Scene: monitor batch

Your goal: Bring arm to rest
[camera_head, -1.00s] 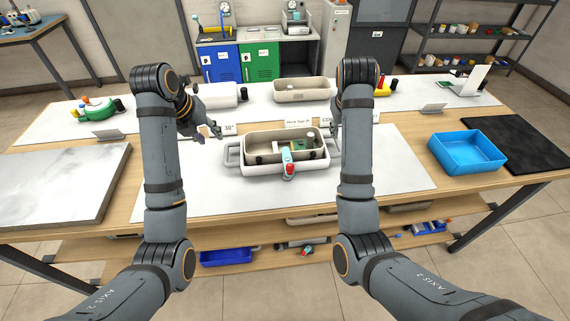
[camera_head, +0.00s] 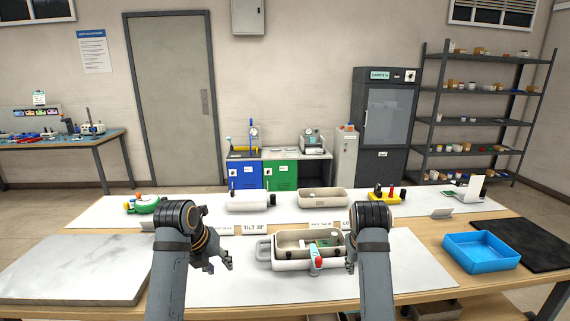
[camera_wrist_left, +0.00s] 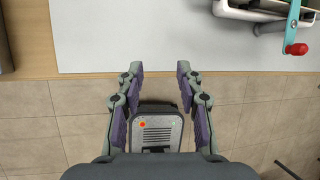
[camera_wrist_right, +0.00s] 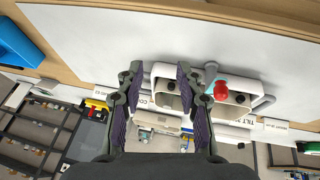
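My left gripper (camera_head: 227,262) is in the head view, left of a white two-handled tray (camera_head: 292,265) on the white mat. In the left wrist view (camera_wrist_left: 160,72) its fingers are apart with nothing between them. My right gripper is mostly hidden behind my right arm in the head view. In the right wrist view (camera_wrist_right: 160,72) its fingers are apart and empty, with the tray beyond them. The tray has small parts inside and a teal lever with a red knob (camera_head: 317,263) at its front; the knob also shows in the left wrist view (camera_wrist_left: 297,48).
A blue bin (camera_head: 480,251) and a dark mat (camera_head: 530,242) lie at right. A grey slab (camera_head: 75,268) lies at left. A beige tray (camera_head: 322,196), a white cylinder (camera_head: 247,201) and a green tool (camera_head: 143,206) stand at the back. Bare mat lies around the tray.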

